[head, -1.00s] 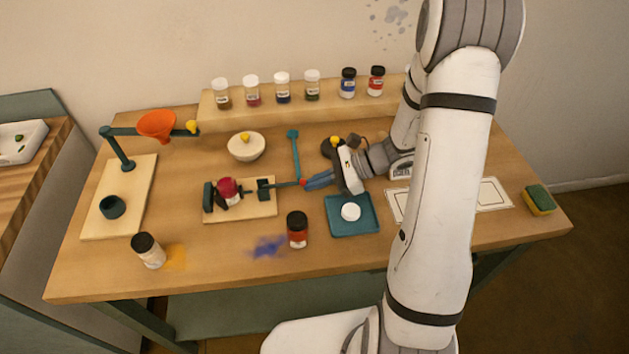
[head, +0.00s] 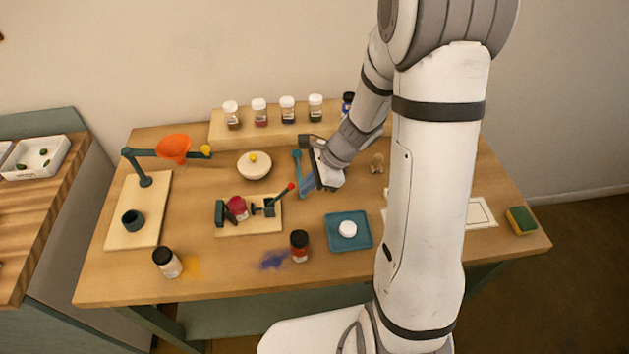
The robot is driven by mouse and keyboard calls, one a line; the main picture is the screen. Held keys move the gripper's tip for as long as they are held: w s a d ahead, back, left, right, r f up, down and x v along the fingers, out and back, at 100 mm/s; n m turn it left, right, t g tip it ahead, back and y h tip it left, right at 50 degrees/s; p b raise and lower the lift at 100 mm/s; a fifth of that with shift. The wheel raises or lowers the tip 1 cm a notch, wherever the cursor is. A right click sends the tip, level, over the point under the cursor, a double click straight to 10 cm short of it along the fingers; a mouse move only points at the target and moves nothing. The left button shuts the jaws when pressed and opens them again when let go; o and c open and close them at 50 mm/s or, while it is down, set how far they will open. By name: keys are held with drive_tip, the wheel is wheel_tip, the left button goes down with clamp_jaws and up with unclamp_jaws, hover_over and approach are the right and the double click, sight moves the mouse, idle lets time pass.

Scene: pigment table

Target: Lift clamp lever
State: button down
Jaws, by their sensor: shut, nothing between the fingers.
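The clamp (head: 270,208) stands on a pale wooden board (head: 250,228) left of the table's middle. A dark red-pink jar (head: 237,207) lies in it against a dark end block (head: 220,213). The clamp's dark lever (head: 281,195) slants up to the right and ends in a red tip (head: 291,186).
A blue-green spatula (head: 297,162) lies behind the fingers. A white bowl (head: 254,165) is behind the clamp. A red jar (head: 299,246) and a blue tray (head: 332,244) with a white lid (head: 348,229) are in front. Jars line the back shelf (head: 222,130).

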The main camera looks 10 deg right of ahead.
drive_tip(key=shift+w+a+r+p, duration=0.1)
drive_tip(key=shift+a+r+p, duration=0.25)
drive_tip(key=shift+a+r, duration=0.45)
drive_tip(key=shift+w+r, duration=0.1)
drive_tip(key=shift+r, duration=0.2)
drive_tip(key=a+r+p+v, duration=0.1)
drive_tip(key=p+v, duration=0.7)
drive_tip(key=v, duration=0.1)
drive_tip(key=shift+a+r, duration=0.2)
